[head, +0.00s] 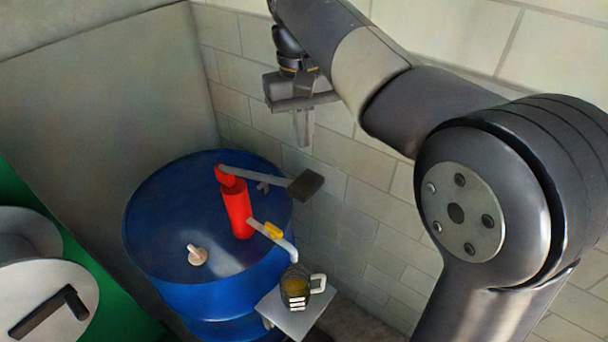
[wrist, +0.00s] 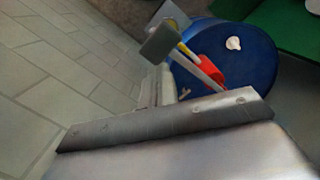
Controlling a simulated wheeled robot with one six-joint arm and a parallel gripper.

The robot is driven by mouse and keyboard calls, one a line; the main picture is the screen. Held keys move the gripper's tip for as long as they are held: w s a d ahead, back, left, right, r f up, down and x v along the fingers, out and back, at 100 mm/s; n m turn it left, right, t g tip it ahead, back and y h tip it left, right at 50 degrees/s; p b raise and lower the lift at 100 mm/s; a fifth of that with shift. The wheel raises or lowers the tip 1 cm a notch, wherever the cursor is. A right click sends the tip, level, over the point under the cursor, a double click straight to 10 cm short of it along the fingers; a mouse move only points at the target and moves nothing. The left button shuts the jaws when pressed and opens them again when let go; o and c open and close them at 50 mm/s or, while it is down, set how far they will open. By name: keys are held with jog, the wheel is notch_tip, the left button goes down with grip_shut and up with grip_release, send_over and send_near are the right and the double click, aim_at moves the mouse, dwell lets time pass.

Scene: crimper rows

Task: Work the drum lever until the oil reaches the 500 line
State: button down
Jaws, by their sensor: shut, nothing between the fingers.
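A blue drum (head: 165,235) stands in the corner with a red pump (head: 236,208) on its top. The pump's grey lever (head: 258,175) runs to the right and ends in a dark block handle (head: 305,184). The lever's handle (wrist: 165,42) and the drum (wrist: 245,75) also show in the wrist view.
The jug stands on a small grey stand (head: 312,315) beside the drum. A pale bung (head: 197,254) sits on the drum top. A block wall (head: 350,225) is close behind. A green surface with round grey items (head: 50,295) is at left.

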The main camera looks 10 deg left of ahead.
aim_at(306, 180)
jog(key=shift+f, duration=0.15)
jog(key=f, duration=0.2)
jog(key=f+b, duration=0.1)
jog(key=f, duration=0.3)
jog(key=shift+s+d, duration=0.15)
jog(key=shift+s, duration=0.1)
jog(key=shift+f+b, duration=0.4)
jog(key=shift+b, duration=0.15)
